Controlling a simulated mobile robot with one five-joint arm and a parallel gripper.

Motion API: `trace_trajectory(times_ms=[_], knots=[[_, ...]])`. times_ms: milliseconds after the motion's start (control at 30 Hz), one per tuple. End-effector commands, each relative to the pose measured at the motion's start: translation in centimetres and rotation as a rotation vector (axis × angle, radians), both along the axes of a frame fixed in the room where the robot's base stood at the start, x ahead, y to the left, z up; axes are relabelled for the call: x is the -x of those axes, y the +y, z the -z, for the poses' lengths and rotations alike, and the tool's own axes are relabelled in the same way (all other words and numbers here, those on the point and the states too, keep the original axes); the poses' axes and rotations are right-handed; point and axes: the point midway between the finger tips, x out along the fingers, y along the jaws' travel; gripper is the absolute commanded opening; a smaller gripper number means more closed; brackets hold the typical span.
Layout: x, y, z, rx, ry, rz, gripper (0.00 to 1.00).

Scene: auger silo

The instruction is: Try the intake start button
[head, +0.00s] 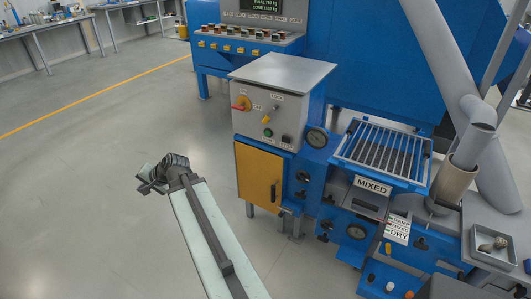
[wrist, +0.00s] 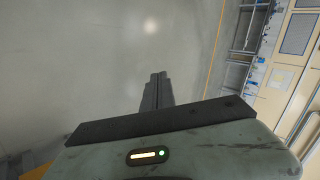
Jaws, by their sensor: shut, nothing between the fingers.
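A grey control box (head: 250,122) stands right of my gripper in the head view, with small labels too blurred to read fully. On its front are a green button (head: 267,132), a yellow-and-red rotary switch (head: 242,103) and a dark knob or button (head: 287,139). I cannot tell from the labels which one is the intake start. My gripper (head: 150,182) is left of the box, apart from it, over open floor. Its fingers (wrist: 157,90) are together and empty in the wrist view. The wrist view does not show the control box clearly.
A yellow cabinet door (head: 259,176) is under the box. A barred grate (head: 383,150) and a MIXED sign (head: 372,187) are to the right. A panel with several buttons (head: 245,37) stands behind. The floor (head: 80,200) at left is clear.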

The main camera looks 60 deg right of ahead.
Motion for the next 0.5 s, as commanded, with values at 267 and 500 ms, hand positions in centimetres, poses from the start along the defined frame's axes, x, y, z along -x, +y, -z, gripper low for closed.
trace_trajectory(times_ms=[267,500], knots=[[3.9,-19.4,1.6,-0.321,-0.365,0.588,0.0],[12.7,-33.0,2.0,-0.548,-0.666,0.982,0.0]])
